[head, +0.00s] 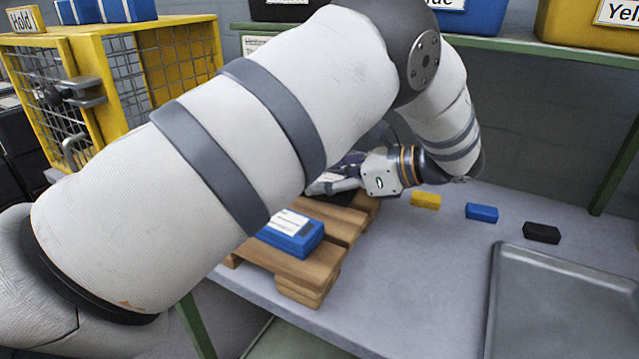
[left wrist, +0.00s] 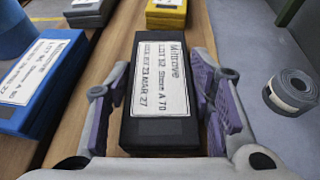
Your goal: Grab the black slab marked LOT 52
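The black slab (left wrist: 160,129) has a white label reading Millrowe, LOT 52, Shore A 70. It lies flat on the wooden pallet (left wrist: 114,60), which also shows in the head view (head: 292,290). My left gripper (left wrist: 160,100) is open around the slab, one purple-padded finger on each side. The left pad is very close to the slab and a narrow gap shows by the right pad. In the head view my left gripper (head: 333,186) reaches the pallet's far part, and my arm and gripper mostly hide the slab. My right gripper is not in view.
A labelled blue slab (left wrist: 30,85) lies left of the black one; yellow (left wrist: 166,14) and grey (left wrist: 88,12) slabs lie beyond. A tape roll (left wrist: 291,91) is at right. Small yellow (head: 426,200), blue (head: 481,212) and black (head: 541,232) blocks stand near a grey tray (head: 492,320).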

